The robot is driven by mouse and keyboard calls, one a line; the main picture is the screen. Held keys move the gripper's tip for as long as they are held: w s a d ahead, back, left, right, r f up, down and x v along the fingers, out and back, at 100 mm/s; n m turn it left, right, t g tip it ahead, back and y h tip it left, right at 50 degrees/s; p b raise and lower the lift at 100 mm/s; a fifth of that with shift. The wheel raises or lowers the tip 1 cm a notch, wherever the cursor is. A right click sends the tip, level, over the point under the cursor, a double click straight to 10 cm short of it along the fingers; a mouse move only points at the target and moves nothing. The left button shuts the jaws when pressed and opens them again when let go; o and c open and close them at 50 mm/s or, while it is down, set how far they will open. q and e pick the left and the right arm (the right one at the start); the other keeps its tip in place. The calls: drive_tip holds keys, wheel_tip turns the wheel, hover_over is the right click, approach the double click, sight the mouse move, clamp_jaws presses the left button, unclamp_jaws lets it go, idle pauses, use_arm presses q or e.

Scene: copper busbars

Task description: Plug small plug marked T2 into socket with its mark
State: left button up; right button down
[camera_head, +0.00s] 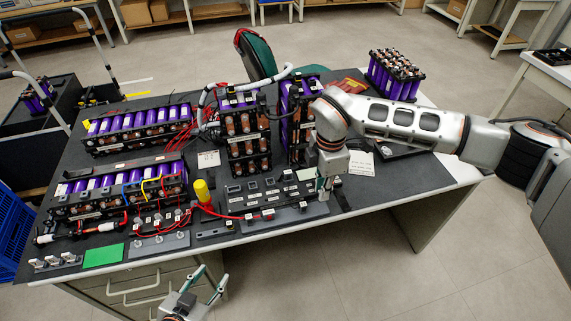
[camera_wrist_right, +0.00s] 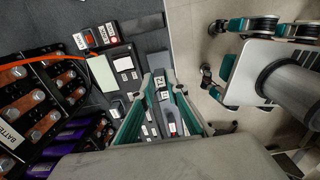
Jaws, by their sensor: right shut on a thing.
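My right gripper (camera_head: 322,194) points down at the right end of the dark socket panel (camera_head: 262,205) near the table's front edge. In the right wrist view, its teal fingers (camera_wrist_right: 163,98) are shut on a small plug marked T2 (camera_wrist_right: 159,83). The fingers hide part of the plug, and I cannot tell whether it touches a socket. Several small labelled parts show between and below the fingers; most marks are too small to read. My left gripper (camera_head: 190,292) hangs in front of the table, low in the head view, with its fingers apart and empty.
Purple battery packs (camera_head: 130,128) and upright busbar modules (camera_head: 245,140) stand behind the panel. A white card (camera_head: 361,163) lies to the right. The table's right front is mostly clear.

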drive_tip(key=shift+r, duration=0.2)
drive_tip(key=shift+r+p, duration=1)
drive_tip(key=shift+r, duration=0.6)
use_arm(q)
drive_tip(key=shift+r, duration=0.9)
use_arm(e)
drive_tip(key=shift+f, duration=0.1)
drive_tip(key=shift+w+a, duration=0.1)
drive_tip(key=shift+a, duration=0.2)
use_arm(q)
wheel_tip(320, 180, down, 13)
drive_tip(key=s+b, duration=0.2)
drive_tip(key=b, duration=0.8)
drive_tip(key=shift+s+g, duration=0.4)
use_arm(e)
drive_tip(key=w+a, duration=0.3)
drive_tip(key=a, duration=0.6)
drive_tip(key=w+a, duration=0.3)
drive_tip(key=a, duration=0.6)
drive_tip(key=shift+a, duration=0.4)
use_arm(q)
drive_tip(key=shift+r, duration=0.1)
